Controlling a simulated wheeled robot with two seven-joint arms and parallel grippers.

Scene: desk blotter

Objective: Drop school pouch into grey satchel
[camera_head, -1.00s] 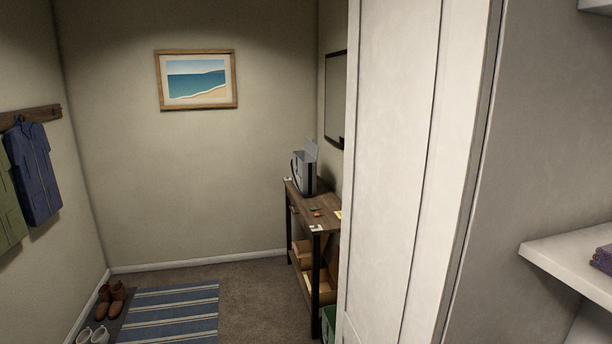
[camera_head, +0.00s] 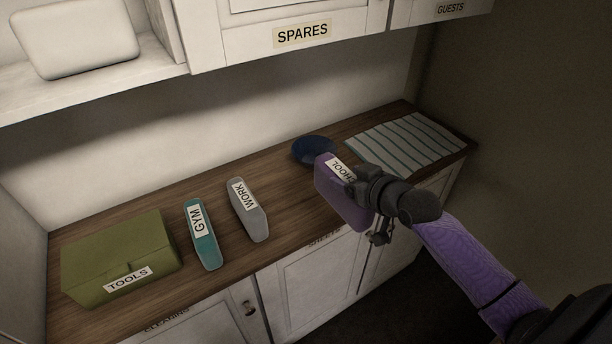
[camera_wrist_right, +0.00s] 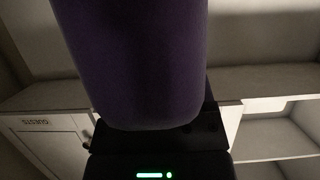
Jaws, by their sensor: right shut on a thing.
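The school pouch (camera_head: 335,196) is a purple, upright, flat pouch with a white label, partly covered by my gripper so that only "HOOL" reads. My right gripper (camera_head: 354,183) is shut on it, near the counter's front edge; whether its bottom clears the counter is hard to tell. In the right wrist view the pouch (camera_wrist_right: 130,60) fills the top middle, between the fingers. No grey satchel shows in the present views. My left gripper is out of view.
On the wooden counter (camera_head: 290,225) are an olive tools case (camera_head: 120,250), a teal gym pouch (camera_head: 202,240), a grey work pouch (camera_head: 250,212), a dark blue bowl (camera_head: 313,150) and a striped cloth (camera_head: 405,138). Spares cabinets (camera_head: 270,40) hang above.

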